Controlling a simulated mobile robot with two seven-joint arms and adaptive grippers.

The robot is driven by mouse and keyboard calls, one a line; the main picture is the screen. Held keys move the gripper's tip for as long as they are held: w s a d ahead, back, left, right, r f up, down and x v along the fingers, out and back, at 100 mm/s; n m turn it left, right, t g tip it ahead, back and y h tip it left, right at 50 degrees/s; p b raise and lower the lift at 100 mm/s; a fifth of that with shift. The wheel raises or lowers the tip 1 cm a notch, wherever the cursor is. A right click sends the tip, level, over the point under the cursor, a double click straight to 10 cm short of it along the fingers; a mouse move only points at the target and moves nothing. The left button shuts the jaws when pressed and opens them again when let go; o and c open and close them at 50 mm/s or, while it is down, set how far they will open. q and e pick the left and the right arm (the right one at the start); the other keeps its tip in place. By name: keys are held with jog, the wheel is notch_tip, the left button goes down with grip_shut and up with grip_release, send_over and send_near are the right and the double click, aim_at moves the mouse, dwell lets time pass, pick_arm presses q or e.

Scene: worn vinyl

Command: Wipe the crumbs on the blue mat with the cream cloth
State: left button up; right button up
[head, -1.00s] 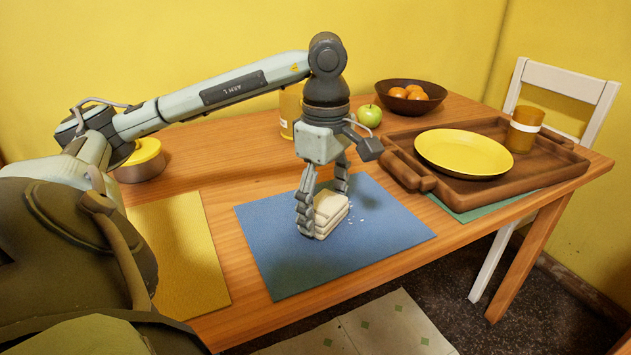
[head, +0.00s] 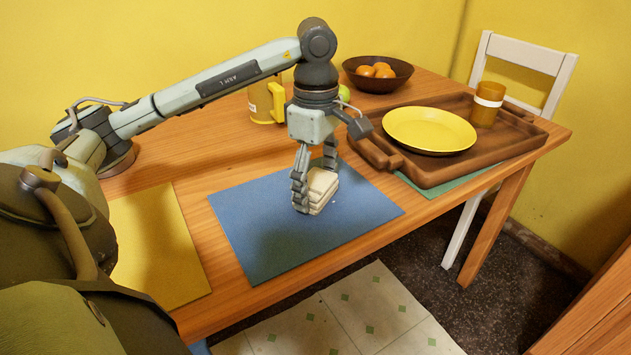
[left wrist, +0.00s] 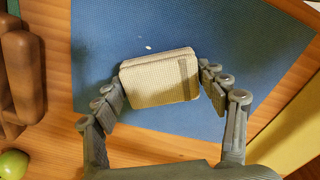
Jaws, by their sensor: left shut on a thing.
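The cream cloth (head: 321,190) is a folded pad on the blue mat (head: 265,235). My left gripper (head: 315,186) points down with its fingers shut on the cloth's two sides. In the left wrist view the cloth (left wrist: 160,82) sits between the two fingers, over the blue mat (left wrist: 235,40). One pale crumb (left wrist: 147,47) shows on the mat just beyond the cloth in that view. In the head view only a tiny pale speck shows by the cloth's right side. The mat under the cloth is hidden. My right gripper is not in view.
A wooden tray (head: 405,164) with a yellow plate (head: 430,130) and an orange cup (head: 486,105) stands right of the mat. A bowl of oranges (head: 378,75), a partly hidden green apple (head: 344,92) and a yellow mug (head: 266,103) stand behind. A yellow mat (head: 160,250) lies left, bare.

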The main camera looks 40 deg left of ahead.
aim_at(341, 188)
pick_arm(q)
jog(key=shift+w+d+r+p, duration=0.1)
jog(key=shift+w+d+p, duration=0.15)
jog(key=shift+w, duration=0.4)
jog(key=shift+w+d+p, duration=0.15)
jog(key=shift+w+p, duration=0.2)
jog(key=shift+w, duration=0.25)
jog(key=shift+w+d, duration=0.2)
jog(key=shift+w, duration=0.5)
jog(key=shift+w+d, duration=0.2)
jog(key=shift+w, duration=0.5)
jog(key=shift+p, duration=0.35)
jog(key=shift+r+p, duration=1.5)
jog(key=shift+r, duration=1.9)
